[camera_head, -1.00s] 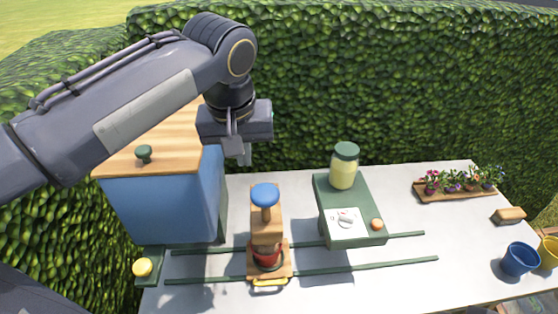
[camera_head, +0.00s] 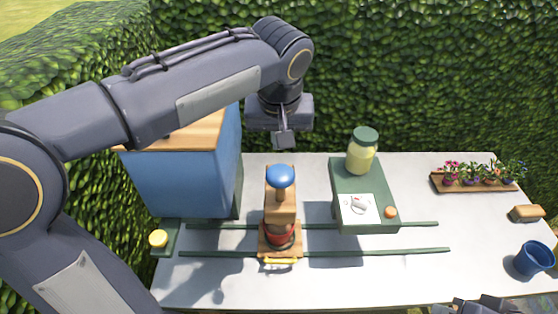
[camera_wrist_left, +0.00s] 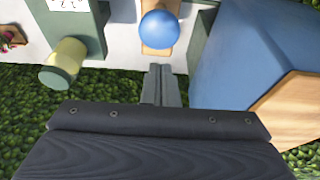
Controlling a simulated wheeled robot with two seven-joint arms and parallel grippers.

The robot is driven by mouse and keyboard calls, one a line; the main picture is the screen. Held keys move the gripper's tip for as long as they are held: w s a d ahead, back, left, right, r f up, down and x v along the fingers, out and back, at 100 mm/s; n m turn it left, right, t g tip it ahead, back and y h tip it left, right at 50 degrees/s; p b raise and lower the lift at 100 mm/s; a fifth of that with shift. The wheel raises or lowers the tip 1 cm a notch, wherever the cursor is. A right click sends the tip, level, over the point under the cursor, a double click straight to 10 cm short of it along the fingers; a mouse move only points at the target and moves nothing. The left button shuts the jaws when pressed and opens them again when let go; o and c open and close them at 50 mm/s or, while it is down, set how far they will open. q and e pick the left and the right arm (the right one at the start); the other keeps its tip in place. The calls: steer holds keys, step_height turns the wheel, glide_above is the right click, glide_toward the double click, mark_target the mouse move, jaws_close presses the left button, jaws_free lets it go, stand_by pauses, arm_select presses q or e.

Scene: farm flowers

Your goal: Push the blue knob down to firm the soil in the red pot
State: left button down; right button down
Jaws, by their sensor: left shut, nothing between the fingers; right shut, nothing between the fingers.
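The blue knob (camera_head: 280,176) is round and tops a wooden press (camera_head: 283,210) on the table. The red pot (camera_head: 281,238) sits under the press, partly hidden by it. My left gripper (camera_head: 285,140) is shut and empty, and appears just behind and above the knob in the head view. In the left wrist view its closed fingers (camera_wrist_left: 161,85) point toward the blue knob (camera_wrist_left: 160,28), with a visible gap. Part of my right gripper (camera_head: 484,305) shows at the bottom right edge, shut and far from the press.
A blue box (camera_head: 185,185) with a wooden top stands left of the press. Right of it, a green stand (camera_head: 345,180) carries a jar (camera_head: 362,152). Green rails (camera_head: 350,252) cross the table. A flower tray (camera_head: 460,187) and a blue pot (camera_head: 534,260) are at right.

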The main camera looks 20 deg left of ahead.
mark_target(278, 176)
arm_select(q)
steer(key=x, duration=0.5)
steer(key=s+x, duration=0.1)
steer(key=x, duration=0.1)
steer(key=shift+d+f+p, duration=0.15)
steer(key=shift+f+p, duration=0.25)
steer(key=shift+f, duration=0.05)
arm_select(e)
steer(key=shift+r, duration=0.45)
steer(key=shift+f, duration=0.1)
